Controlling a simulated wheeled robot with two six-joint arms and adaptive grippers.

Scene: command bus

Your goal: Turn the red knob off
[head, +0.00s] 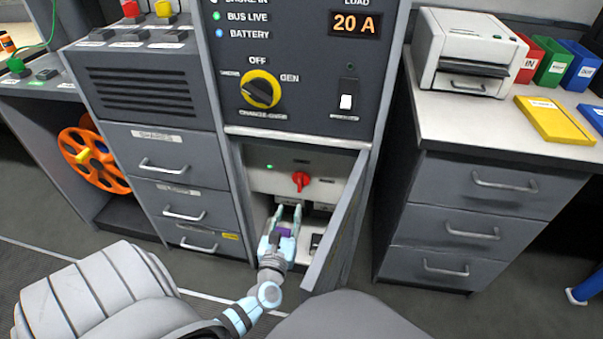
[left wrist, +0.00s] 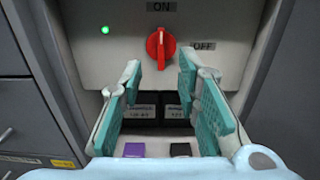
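The red knob (head: 300,180) is on a light panel (head: 262,177) inside an open cabinet below the 20 A display. In the left wrist view the red knob (left wrist: 160,47) points up, towards the ON label (left wrist: 161,7). The OFF label (left wrist: 203,46) is to its right. A green light (left wrist: 105,30) is lit at the left. My left gripper (head: 288,212) is open and empty, just below and in front of the knob, apart from it. Its two fingers (left wrist: 160,80) also show in the left wrist view. My right gripper is not in view.
The cabinet door (head: 338,222) stands open on the right, close to my left gripper. Dark modules (left wrist: 141,108) sit below the panel. A yellow and black rotary switch (head: 261,90) is above. Drawers (head: 172,165) flank the cabinet on the left.

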